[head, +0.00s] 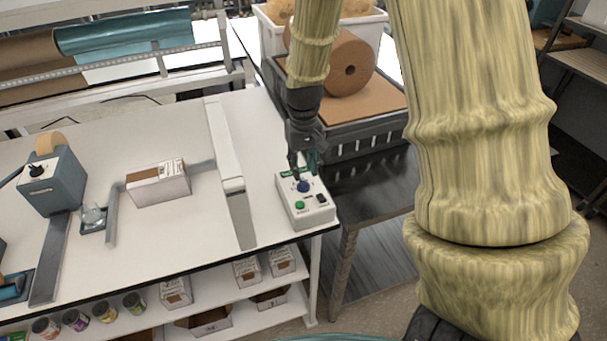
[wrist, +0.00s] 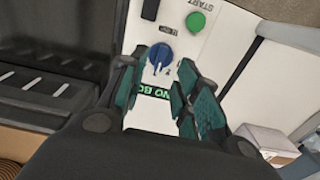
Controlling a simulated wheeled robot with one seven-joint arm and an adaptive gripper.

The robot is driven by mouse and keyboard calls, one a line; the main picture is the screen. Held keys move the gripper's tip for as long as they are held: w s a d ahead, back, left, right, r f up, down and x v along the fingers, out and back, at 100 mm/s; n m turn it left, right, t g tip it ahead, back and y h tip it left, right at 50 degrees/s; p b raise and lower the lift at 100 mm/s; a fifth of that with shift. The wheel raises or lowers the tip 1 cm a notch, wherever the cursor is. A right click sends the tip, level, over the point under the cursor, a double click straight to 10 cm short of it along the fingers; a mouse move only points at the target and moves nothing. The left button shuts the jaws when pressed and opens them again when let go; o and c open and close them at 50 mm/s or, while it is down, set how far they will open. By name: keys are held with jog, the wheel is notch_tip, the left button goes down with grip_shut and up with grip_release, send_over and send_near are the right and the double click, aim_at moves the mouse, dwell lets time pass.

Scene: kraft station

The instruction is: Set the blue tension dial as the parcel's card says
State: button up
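The blue tension dial (head: 303,186) sits on a white control box (head: 292,212) at the right end of the white table. In the wrist view the blue dial (wrist: 160,55) shows a white pointer line towards the lower part of the picture. My gripper (head: 304,170) points down over the dial. In the wrist view its teal fingertips (wrist: 161,72) are apart, one on each side of the dial; contact cannot be told. The parcel (head: 158,188) lies left of the box, with a white card (head: 172,168) on its top, too small to read.
The box also bears a green START button (wrist: 196,21) and a black switch (head: 321,199). A long pale sealer-like bar (head: 226,150) stands between parcel and box. A grey tape dispenser (head: 55,185) is at left. A black crate (head: 365,138) with a brown roll stands behind.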

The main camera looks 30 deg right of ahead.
aim_at(304, 181)
notch_tip(304, 181, up, 7)
jog(key=shift+r, duration=0.2)
jog(key=shift+d, duration=0.1)
dwell(0.6)
